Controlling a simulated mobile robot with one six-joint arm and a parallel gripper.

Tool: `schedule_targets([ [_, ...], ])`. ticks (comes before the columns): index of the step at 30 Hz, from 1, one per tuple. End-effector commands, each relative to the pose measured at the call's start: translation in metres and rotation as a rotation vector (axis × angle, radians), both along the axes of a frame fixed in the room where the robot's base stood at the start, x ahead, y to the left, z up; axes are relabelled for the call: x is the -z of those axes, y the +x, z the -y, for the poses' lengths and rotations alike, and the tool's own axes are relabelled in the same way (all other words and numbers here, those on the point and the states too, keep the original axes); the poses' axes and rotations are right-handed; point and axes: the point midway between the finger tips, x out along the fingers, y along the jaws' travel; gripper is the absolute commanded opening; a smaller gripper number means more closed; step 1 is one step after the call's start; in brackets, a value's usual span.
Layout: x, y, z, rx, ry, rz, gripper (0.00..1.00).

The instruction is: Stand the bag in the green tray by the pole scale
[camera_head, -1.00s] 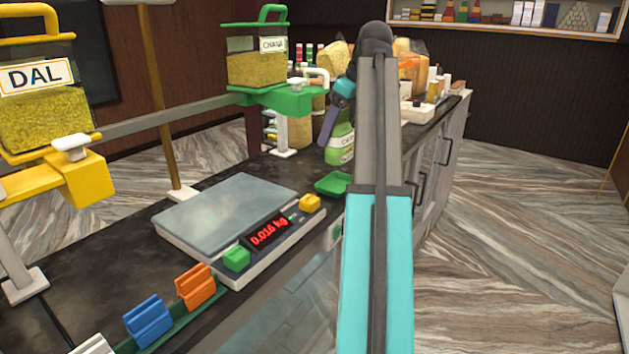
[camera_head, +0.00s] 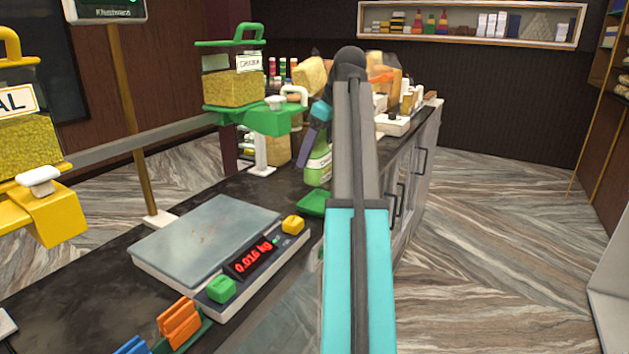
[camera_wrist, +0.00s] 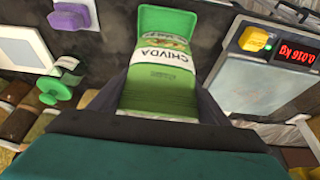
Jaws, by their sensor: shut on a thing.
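The bag (camera_head: 318,166) is green with a white label reading CHIVDA. My gripper (camera_wrist: 163,88) is shut on it, with a finger on each side in the wrist view, where the bag (camera_wrist: 160,95) fills the middle. In the head view my gripper (camera_head: 314,145) hangs over the counter, the bag roughly upright below it. The small green tray (camera_head: 311,203) lies on the counter just below the bag in the picture, right of the scale. It also shows in the wrist view (camera_wrist: 150,17), partly covered by the bag. I cannot tell whether they touch. The pole scale (camera_head: 207,238) reads 0.016 kg.
The scale's pole (camera_head: 135,120) rises at its back left. A green-lidded jar (camera_head: 232,85) on a green stand (camera_head: 258,118) is close left of my gripper. A yellow stand (camera_head: 45,215) is at the left. Orange clips (camera_head: 178,322) are in front. Other goods crowd the counter behind.

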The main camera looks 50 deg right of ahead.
Motion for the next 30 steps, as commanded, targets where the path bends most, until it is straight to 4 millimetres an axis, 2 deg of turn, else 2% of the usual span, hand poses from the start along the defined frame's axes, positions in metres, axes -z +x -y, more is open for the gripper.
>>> schedule_targets([
  [3,0.016,-0.001,-0.002,0.000,0.001,0.000,0.43],
  [9,0.035,0.000,-0.002,-0.002,0.000,0.000,0.43],
  [23,0.041,0.001,-0.001,-0.002,0.000,0.000,0.43],
  [30,0.061,0.000,-0.003,-0.002,0.001,0.000,0.43],
])
